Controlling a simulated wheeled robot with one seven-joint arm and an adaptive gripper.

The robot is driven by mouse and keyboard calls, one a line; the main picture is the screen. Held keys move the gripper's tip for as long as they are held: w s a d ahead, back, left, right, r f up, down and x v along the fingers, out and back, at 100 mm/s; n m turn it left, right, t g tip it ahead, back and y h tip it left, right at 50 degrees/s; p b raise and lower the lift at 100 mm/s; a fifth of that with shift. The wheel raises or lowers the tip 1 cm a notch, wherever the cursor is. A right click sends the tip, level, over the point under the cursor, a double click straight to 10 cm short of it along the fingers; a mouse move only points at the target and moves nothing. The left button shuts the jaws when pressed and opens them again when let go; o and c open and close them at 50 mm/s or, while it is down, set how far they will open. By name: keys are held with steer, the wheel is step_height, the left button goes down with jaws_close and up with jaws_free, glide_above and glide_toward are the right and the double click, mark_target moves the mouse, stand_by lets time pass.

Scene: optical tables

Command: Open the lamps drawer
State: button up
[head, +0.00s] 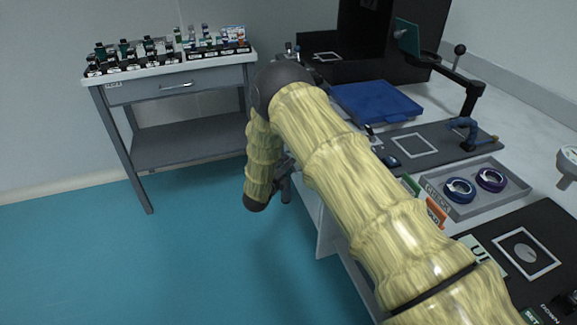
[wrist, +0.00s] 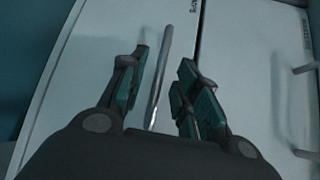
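In the wrist view, a pale drawer front (wrist: 100,70) fills the left and middle. Its long metal bar handle (wrist: 165,60) runs up between the two fingers of my gripper (wrist: 164,64). The fingers are apart, one on each side of the bar, with a gap visible at least on the left. A small label is at the drawer's top edge, too small to read, so I cannot tell whether it says lamps. The drawer looks shut. In the head view, my gripper (head: 285,185) is low beside the right-hand table, mostly hidden by my arm.
A second pale front (wrist: 255,70) with its own handle (wrist: 305,110) lies to the right in the wrist view. The head view shows a grey side table (head: 190,140) with a shut drawer (head: 178,86), and a tray (head: 475,210) on the optical table. Blue floor (head: 130,260) is clear.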

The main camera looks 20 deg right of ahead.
steer(key=shift+x, duration=1.05)
jaws_close()
